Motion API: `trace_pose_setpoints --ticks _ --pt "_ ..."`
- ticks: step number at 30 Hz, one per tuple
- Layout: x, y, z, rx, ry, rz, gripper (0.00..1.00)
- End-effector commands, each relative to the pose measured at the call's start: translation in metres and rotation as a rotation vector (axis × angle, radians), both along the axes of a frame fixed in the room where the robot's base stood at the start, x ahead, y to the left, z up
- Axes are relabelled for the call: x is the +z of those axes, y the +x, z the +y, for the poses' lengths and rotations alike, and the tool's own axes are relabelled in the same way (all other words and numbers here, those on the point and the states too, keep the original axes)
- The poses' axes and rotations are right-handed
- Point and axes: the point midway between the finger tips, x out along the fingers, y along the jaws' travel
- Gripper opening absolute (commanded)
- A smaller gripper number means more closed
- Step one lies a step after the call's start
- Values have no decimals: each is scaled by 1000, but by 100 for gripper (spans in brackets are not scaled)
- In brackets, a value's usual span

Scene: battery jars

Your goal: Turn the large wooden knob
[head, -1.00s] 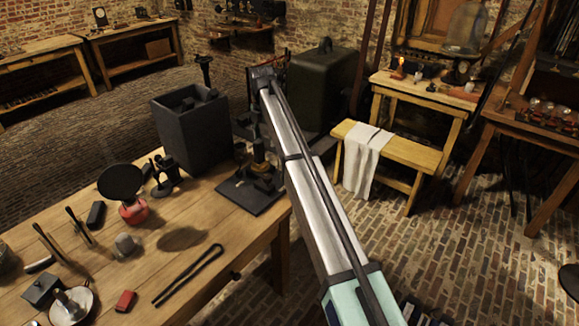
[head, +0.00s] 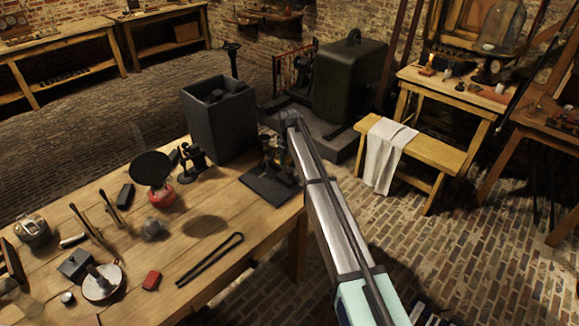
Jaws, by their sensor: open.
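A dark instrument on a flat black base (head: 262,188) stands at the right rear corner of the wooden table (head: 222,262). Brownish parts show on it, but I cannot clearly pick out a large wooden knob. My arm reaches in from the lower right, and its far end is over this instrument. My gripper (head: 274,150) is dark and small there, partly hidden by the arm and hard to separate from the instrument. It is open, with nothing visibly held. I cannot tell whether it touches the instrument.
A tall dark box (head: 222,125) stands left of the instrument. A green case (head: 348,85) and a bench (head: 440,155) stand behind and right.

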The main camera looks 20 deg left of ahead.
Motion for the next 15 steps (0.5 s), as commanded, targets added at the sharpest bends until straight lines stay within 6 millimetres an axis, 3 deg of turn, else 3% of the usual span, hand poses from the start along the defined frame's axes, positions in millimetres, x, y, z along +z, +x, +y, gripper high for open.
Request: trace_pose_setpoints --ticks 6,14,15 --pt "-13 0 0 0 0 0 70" --pt "-15 0 0 0 0 0 70" --pt "-15 0 0 0 0 0 66"
